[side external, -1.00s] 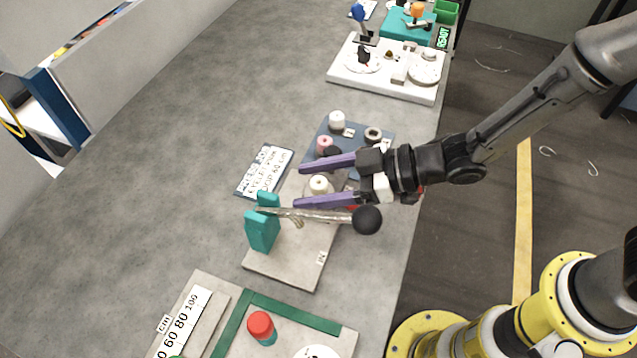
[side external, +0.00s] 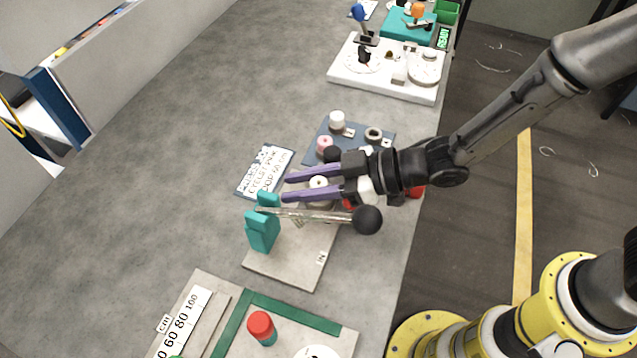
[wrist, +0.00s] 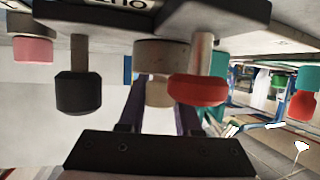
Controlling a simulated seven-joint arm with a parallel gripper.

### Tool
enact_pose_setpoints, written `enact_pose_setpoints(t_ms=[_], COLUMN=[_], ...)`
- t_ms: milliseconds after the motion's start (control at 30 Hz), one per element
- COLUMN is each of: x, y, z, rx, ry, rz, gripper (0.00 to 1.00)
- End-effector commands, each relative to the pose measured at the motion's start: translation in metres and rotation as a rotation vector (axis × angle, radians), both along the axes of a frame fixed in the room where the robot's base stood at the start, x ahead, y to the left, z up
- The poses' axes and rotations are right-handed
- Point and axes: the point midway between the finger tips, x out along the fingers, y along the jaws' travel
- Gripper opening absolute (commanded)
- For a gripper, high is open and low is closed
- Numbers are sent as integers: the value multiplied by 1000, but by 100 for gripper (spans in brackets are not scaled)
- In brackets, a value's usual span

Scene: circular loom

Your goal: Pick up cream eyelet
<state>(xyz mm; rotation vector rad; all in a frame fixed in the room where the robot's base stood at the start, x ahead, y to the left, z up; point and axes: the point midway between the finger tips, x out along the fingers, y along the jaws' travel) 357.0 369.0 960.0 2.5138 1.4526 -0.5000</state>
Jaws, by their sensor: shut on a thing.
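The cream eyelet (side external: 318,183) is a short, pale round piece above the beige board in the side view. My gripper (side external: 286,189) has its two purple fingers on either side of it and is shut on it. The fingertips reach past the eyelet to the left. In the wrist view, the cream eyelet (wrist: 158,92) shows between the purple fingers, below a wider pale round piece. The fingers partly cover it, and I cannot tell whether it is lifted.
A metal rod with a black ball (side external: 367,220) lies close beside the lower finger, near a teal stand (side external: 262,232). A blue-grey tray (side external: 314,157) behind holds a pink spool (side external: 324,144) and a white spool (side external: 337,120). Bare table lies to the left.

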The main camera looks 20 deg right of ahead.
Motion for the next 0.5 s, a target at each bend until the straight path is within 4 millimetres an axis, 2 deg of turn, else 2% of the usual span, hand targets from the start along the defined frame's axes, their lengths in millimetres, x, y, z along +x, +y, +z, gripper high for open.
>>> enact_pose_setpoints(t_ms=[267, 367, 500], x=[0, 0, 0], y=[0, 0, 0], z=[3, 9, 27], rx=[1, 1, 4], ry=[0, -2, -5], rz=[0, -1, 0], gripper=[0, 0, 0])
